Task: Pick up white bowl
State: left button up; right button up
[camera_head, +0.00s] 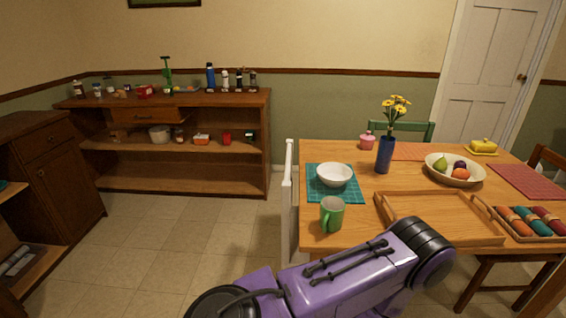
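The white bowl (334,175) sits upright on a teal placemat (352,196) near the left end of the wooden table. It looks empty. No gripper shows in the head view. A purple and black link of one of my arms crosses the bottom of the view, in front of the table's near edge and below the bowl in the picture. Nothing is seen touching the bowl.
A green mug (332,214) stands just in front of the bowl. A wooden tray (432,218), a blue vase (384,155) and a fruit bowl (434,174) are to the right. A narrow white upright object (287,205) stands at the table's left edge.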

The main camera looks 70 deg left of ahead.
aim_at(334, 175)
jog(key=u, duration=1.35)
jog(key=i, duration=0.15)
jog(key=u, duration=0.05)
